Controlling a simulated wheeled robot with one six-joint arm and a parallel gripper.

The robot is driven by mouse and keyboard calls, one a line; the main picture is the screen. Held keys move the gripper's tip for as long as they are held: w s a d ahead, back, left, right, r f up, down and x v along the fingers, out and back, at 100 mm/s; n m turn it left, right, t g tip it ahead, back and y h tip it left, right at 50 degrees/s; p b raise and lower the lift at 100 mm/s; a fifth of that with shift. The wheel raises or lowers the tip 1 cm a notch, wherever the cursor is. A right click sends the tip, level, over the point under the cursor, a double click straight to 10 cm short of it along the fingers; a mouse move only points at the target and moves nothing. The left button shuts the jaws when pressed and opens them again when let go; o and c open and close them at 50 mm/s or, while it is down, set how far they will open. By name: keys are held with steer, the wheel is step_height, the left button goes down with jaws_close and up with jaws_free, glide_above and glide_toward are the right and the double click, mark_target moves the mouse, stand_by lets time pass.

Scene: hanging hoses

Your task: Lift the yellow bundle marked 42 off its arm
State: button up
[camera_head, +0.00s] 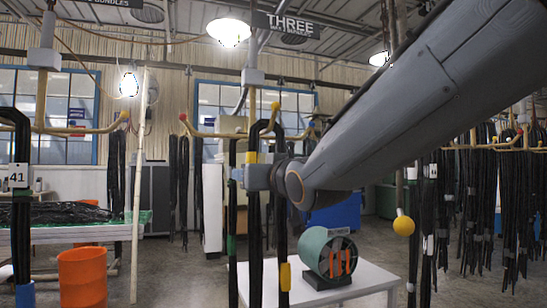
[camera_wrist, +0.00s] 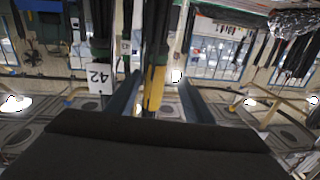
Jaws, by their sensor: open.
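A black hose bundle with yellow bands (camera_head: 285,276) hangs from a yellow rack arm left of centre in the head view; my arm hides part of it. In the wrist view, which is upside down, its yellow band (camera_wrist: 154,88) shows between my two jaws. A white card marked 42 (camera_wrist: 98,77) shows upside down just left of the jaws, on a dark strand. My gripper (camera_wrist: 158,92) is open, one finger on each side of the yellow-banded strand. I cannot tell whether either finger touches it. In the head view, my gripper (camera_head: 254,177) is at the bundle, its fingers partly hidden.
Bundle 41 (camera_head: 18,177) hangs at the far left. A white table (camera_head: 365,281) with a green drum (camera_head: 318,250) stands behind the bundle. Many black hoses (camera_head: 510,205) hang at the right. An orange bin (camera_head: 83,278) stands on the floor at left.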

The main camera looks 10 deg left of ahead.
steer(key=p+x, duration=0.2)
steer(key=x, duration=0.4)
steer(key=shift+w+p, duration=0.4)
steer(key=shift+w, duration=0.2)
steer(key=shift+d+f, duration=0.15)
jaws_close()
